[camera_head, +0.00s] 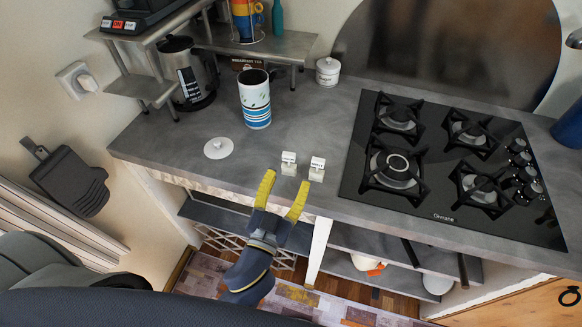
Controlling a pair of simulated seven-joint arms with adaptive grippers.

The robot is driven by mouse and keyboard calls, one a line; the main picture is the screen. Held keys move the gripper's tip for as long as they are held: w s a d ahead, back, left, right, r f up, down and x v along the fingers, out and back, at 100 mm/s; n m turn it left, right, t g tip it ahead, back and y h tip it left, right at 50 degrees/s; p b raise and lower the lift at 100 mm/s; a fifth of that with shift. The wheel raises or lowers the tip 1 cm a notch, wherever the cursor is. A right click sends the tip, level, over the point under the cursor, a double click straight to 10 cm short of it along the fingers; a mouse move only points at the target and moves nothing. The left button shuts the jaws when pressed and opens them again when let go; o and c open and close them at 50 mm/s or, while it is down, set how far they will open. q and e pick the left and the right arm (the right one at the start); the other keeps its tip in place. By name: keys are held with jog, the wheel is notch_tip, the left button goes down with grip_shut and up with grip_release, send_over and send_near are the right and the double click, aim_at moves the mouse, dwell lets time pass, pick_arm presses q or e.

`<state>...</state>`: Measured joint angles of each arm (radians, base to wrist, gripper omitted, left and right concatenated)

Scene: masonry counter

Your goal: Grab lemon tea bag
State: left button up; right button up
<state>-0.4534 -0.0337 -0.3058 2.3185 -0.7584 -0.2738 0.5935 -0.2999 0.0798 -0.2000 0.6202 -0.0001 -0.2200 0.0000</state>
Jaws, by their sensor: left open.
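Two small white tea bags with square labels stand close together near the counter's front edge: a left one (289,163) and a right one (317,169). Their label print is too small to read, so I cannot tell which is lemon. My left gripper (288,180) has its two yellow fingers spread, with nothing between them. In the picture its fingertips are just below the tea bags, at the counter's front edge, apart from both. My right gripper is not in view.
A patterned cup (255,100) stands behind the tea bags, with a white lid (219,148) to the left. A black gas hob (452,165) fills the right of the counter. A kettle (187,75) and metal shelf (240,42) are at the back left. A small white jar (328,72) stands behind.

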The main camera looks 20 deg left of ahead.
aim_at(288, 161)
pick_arm(q)
jog(key=shift+w+a+f+n+g+y, duration=0.15)
jog(key=shift+a+n+g+y, duration=0.2)
jog(key=shift+n+y, duration=0.3)
jog(key=shift+w+a+f+n+g+y, duration=0.15)
jog(key=shift+a+n+g+y, duration=0.2)
jog(key=shift+n+y, duration=0.3)
jog(key=shift+w+a, duration=0.15)
jog(key=shift+w, duration=1.7)
jog(key=shift+w+a, duration=0.1)
jog(key=shift+w, duration=1.7)
jog(key=shift+c, duration=0.5)
jog(key=c, duration=0.9)
